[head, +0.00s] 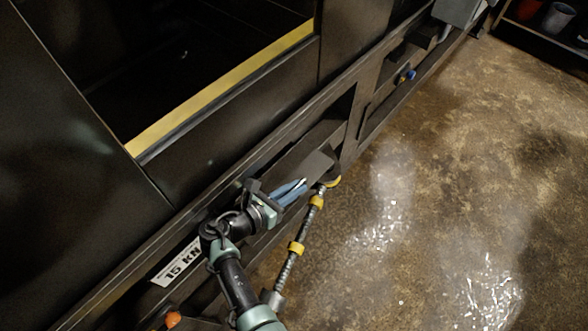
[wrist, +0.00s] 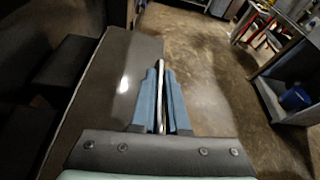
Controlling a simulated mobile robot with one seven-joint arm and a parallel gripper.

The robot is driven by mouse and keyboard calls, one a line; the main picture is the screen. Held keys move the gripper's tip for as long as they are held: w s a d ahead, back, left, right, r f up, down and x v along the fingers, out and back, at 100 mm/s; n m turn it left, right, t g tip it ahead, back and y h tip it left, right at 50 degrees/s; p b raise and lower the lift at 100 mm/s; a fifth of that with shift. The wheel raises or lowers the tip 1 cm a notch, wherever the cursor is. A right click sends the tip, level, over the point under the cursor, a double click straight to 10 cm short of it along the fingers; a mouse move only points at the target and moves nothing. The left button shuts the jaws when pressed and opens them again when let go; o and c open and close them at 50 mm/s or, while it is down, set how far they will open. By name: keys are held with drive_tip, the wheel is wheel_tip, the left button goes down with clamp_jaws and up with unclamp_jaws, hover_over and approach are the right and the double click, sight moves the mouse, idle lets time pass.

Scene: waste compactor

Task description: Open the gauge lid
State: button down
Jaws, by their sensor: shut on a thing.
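A flat dark grey plate, which looks like the gauge lid (head: 305,155), sits in the low front ledge of the machine. In the wrist view a dark panel, probably the same lid (wrist: 124,75), lies just left of my fingers. My gripper (head: 299,186) is at the plate's near right edge. Its two blue fingers (wrist: 164,82) are shut on a thin shiny metal bar or edge (wrist: 161,95), which looks like part of the lid. How the bar joins the panel is hidden by the fingers. No gauge face shows.
A ribbed hose with yellow bands (head: 296,248) runs along the right of my arm. A "15 kN" plate (head: 178,264) and an orange knob (head: 173,319) are at lower left. A blue knob (head: 408,75) is further along. The floor at right is clear.

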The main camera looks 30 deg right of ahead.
drive_tip(key=c, duration=0.9)
unclamp_jaws()
drive_tip(key=shift+w+r, duration=0.1)
